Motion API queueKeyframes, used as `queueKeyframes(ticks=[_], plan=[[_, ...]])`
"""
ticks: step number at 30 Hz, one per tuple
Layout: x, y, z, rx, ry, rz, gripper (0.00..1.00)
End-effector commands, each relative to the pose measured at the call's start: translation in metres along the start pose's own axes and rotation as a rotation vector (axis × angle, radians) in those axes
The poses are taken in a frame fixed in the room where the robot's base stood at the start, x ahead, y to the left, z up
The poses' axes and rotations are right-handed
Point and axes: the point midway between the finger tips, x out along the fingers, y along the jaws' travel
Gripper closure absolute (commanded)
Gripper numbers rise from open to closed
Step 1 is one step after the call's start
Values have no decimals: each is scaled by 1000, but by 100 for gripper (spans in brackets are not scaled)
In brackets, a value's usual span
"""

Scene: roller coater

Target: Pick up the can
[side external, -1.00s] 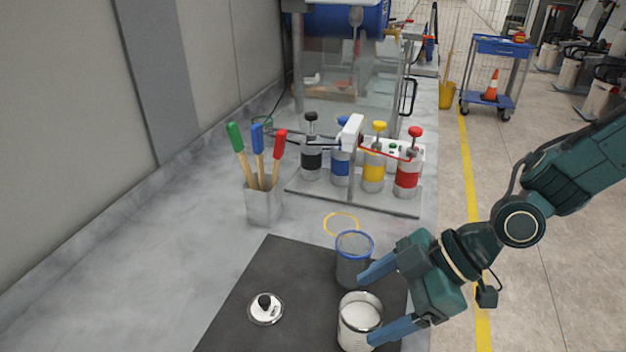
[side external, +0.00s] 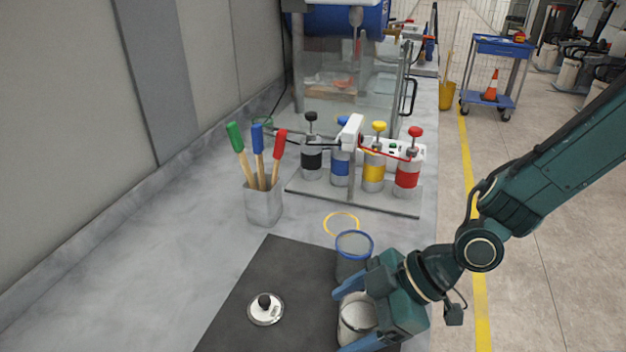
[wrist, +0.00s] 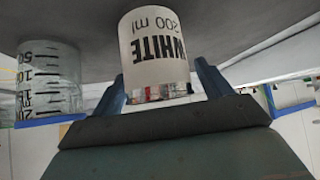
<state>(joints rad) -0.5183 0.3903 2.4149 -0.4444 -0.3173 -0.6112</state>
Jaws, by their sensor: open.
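The can (side external: 357,314) is a pale cylinder standing on the dark mat (side external: 270,275) near the mat's right side. In the wrist view the can (wrist: 153,50) carries the printed words "WHITE" and "200 ml" and appears upside down. My gripper (side external: 340,322) is open, with one blue finger on the far side of the can and the other on the near side. The wrist view also shows my gripper (wrist: 163,85) with a finger on each side of the can. Whether the fingers touch it cannot be told. My gripper hides part of the can.
A blue-rimmed clear measuring cup (side external: 353,255) stands just behind the can, close to the far finger. A round lid with a black knob (side external: 265,309) lies left on the mat. Farther back are a brush holder (side external: 263,204) and a rack of colored pump bottles (side external: 374,172).

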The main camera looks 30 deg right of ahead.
Motion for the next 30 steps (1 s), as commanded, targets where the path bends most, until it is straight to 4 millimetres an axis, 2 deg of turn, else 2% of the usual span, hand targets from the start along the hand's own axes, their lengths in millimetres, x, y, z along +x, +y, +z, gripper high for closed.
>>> queueKeyframes(ticks=[13,14,21,22,30], plan=[[0,0,0,0,0,0,23],[0,0,0,0,0,0,26],[0,0,0,0,0,0,74],[0,0,0,0,1,0,76],[-1,0,-1,0,1,0,76]])
